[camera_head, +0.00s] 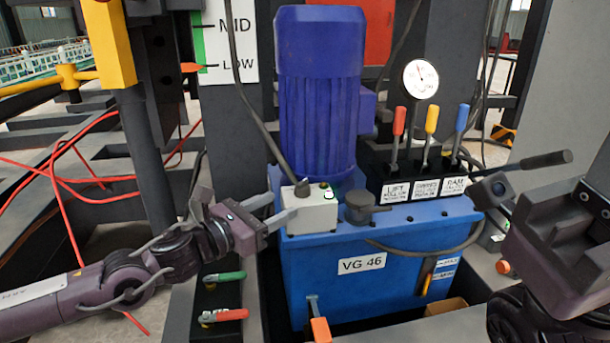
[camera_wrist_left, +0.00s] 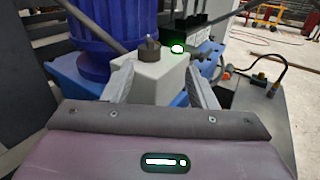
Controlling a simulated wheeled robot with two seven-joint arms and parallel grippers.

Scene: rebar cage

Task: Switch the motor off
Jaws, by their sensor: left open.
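The blue motor (camera_head: 318,95) stands upright on the blue hydraulic tank (camera_head: 345,275) marked VG 46. A white switch box (camera_head: 308,217) sits in front of the motor's foot, with a dark knob (camera_head: 302,188) on top and a lit green lamp (camera_head: 327,193). My left gripper (camera_head: 281,206) is open at the left side of the box. In the left wrist view, the white box (camera_wrist_left: 158,82) lies ahead between the two fingers, with its knob (camera_wrist_left: 150,50) and the lit green lamp (camera_wrist_left: 177,48) beyond the fingertips. I cannot tell whether the fingers touch the box.
A valve block with red (camera_head: 398,122), yellow (camera_head: 431,120) and blue (camera_head: 462,118) levers stands behind right, near a gauge (camera_head: 421,79). A black cap (camera_head: 362,203) sits right of the box. Part of my right arm is at the right edge. Green and red handles are below left.

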